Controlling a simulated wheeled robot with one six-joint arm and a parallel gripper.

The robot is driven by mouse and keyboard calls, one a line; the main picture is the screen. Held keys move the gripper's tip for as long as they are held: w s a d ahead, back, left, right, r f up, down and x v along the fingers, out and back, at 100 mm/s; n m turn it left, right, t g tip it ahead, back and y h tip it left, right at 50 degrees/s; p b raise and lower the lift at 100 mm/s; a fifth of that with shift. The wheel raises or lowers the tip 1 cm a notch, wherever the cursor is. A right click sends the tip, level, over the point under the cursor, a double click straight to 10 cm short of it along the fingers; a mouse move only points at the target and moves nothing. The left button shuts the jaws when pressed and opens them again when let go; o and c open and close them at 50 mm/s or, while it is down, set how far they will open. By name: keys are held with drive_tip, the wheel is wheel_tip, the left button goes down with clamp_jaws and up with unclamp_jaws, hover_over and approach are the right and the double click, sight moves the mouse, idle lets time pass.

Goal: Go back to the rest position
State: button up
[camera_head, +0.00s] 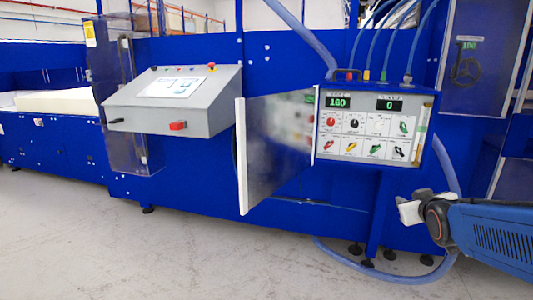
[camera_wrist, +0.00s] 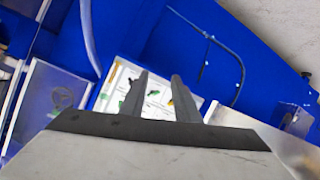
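My gripper (camera_wrist: 160,78) shows in the wrist view with its two dark fingers apart and nothing between them. Beyond the fingers is the white front of the control box (camera_wrist: 117,82), partly hidden by them. In the head view my blue arm (camera_head: 495,235) reaches in from the lower right, away from the machine face. The control box (camera_head: 372,124) shows two green displays and several coloured knobs. Its door (camera_head: 277,150) stands open to the left.
The blue machine (camera_head: 330,215) fills the background. A grey console (camera_head: 175,98) with a screen and red button juts out at left. A blue hose (camera_head: 446,160) loops down near my arm. A white foam block (camera_head: 55,102) lies far left. The grey floor (camera_head: 200,250) in front is clear.

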drive_tip(key=s+a+f+g+y, duration=0.1)
drive_tip(key=s+a+f+g, duration=0.2)
drive_tip(key=s, duration=0.6)
drive_tip(key=s+a+f+g+y, duration=0.1)
drive_tip(key=s+a+f+g, duration=0.1)
drive_tip(key=s+a, duration=0.3)
drive_tip(key=s+a+f+m+g+y, duration=0.1)
drive_tip(key=s+a+f+g, duration=0.2)
drive_tip(key=s, duration=0.9)
drive_tip(key=shift+s+a+f+g, duration=0.3)
drive_tip(key=shift+a+f, duration=0.3)
drive_tip(key=shift+f, duration=0.2)
